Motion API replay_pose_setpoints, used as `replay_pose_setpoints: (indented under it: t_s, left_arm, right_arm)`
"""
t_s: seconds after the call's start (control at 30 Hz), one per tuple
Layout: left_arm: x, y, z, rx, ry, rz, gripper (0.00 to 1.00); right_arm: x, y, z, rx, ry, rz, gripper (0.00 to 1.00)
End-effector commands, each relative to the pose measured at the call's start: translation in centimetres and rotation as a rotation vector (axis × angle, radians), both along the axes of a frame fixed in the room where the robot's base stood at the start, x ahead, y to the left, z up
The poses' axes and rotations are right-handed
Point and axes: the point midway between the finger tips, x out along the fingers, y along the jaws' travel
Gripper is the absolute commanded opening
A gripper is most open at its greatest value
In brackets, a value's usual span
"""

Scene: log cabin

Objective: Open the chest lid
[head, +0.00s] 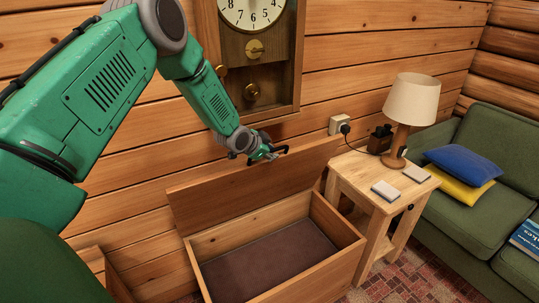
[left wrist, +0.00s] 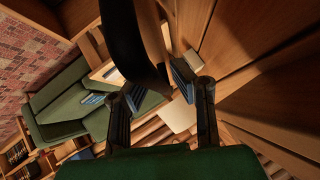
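The wooden chest (head: 330,262) stands against the log wall, and its brown-lined inside shows empty. Its lid (head: 245,185) is raised and stands steeply tilted back toward the wall. My left gripper (head: 274,153) is at the lid's upper edge; I cannot tell whether it touches the lid. In the left wrist view the two fingers of the left gripper (left wrist: 155,92) are apart, with nothing clearly held between them. A dark curved band crosses in front of that view and hides part of the scene. My right gripper is not in view.
A pendulum clock (head: 254,50) hangs above the chest. A side table (head: 375,185) with a lamp (head: 411,100) and small items stands close to the chest's right. A green sofa (head: 480,205) with blue and yellow cushions is further right. Patterned rug (head: 400,265) covers the floor.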

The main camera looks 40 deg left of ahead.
Motion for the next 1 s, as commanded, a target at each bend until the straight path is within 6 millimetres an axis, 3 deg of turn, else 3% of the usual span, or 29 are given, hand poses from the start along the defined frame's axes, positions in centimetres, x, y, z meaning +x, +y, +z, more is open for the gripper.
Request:
replay_pose_setpoints:
  t_s: [0.33, 0.47, 1.0]
  left_arm:
    - [-0.2, 0.4, -0.5, -0.004, 0.008, 0.001, 0.32]
    - [-0.9, 0.3, 0.2, -0.004, 0.008, 0.001, 0.32]
    - [-8.4, -0.2, 6.8, 0.000, 0.006, 0.000, 0.32]
  right_arm:
    - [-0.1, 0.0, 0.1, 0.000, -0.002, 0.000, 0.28]
    - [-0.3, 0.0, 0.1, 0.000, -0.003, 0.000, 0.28]
    - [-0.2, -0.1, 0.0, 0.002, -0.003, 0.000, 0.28]
